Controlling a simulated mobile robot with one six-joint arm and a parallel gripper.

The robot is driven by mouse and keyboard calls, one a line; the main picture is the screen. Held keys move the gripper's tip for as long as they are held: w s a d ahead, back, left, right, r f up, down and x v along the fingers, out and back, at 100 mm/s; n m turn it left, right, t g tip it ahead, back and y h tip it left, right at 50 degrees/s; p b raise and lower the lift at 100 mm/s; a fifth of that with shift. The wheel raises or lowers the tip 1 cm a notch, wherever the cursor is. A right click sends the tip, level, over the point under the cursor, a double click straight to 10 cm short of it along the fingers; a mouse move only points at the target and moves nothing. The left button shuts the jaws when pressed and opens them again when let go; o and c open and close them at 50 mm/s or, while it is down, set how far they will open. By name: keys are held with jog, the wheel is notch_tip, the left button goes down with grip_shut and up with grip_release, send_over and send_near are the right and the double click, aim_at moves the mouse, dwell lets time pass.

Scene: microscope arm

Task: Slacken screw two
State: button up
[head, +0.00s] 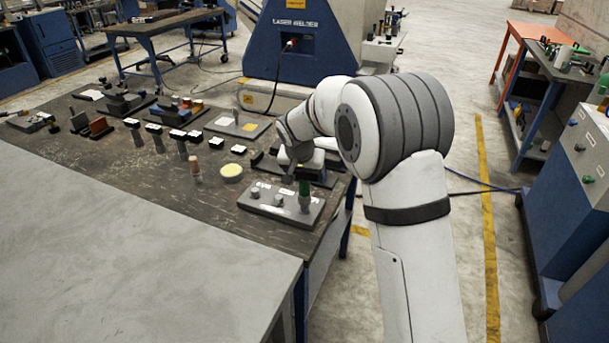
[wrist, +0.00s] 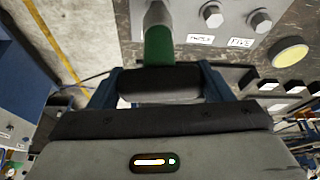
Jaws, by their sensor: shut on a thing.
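A grey plate (head: 268,208) with a row of screws and white labels lies at the table's near right corner. It shows at the top of the wrist view (wrist: 185,58). My gripper (wrist: 160,84) is shut on the dark grip of a tool with a green shaft (wrist: 158,46) and a grey metal end. In the head view the green shaft (head: 304,188) stands upright over the plate's right end. The metal end covers that spot, so I cannot tell whether it is seated on a screw. Two bare screw heads (wrist: 212,15) (wrist: 260,21) show beside it; one label reads FIVE.
A round yellow-topped tin (head: 231,172) and a wooden-handled tool (head: 194,166) stand left of the plate. Several dark posts with white labels (head: 177,138) stand behind. A grey tabletop (head: 130,250) fills the lower left. Floor lies right of the table.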

jog(key=shift+f+b, duration=1.5)
jog(key=shift+b, duration=0.1)
dwell(0.3)
jog(key=shift+r+n+p, duration=0.1)
jog(key=shift+n+p, duration=0.4)
jog(key=shift+n, duration=0.1)
jog(key=shift+n+y+p, duration=0.5)
jog(key=shift+n+p, duration=0.15)
jog(key=shift+n, duration=0.15)
jog(key=shift+n+y+p, duration=0.3)
jog(key=shift+n+p, duration=0.2)
jog(key=shift+n, duration=0.1)
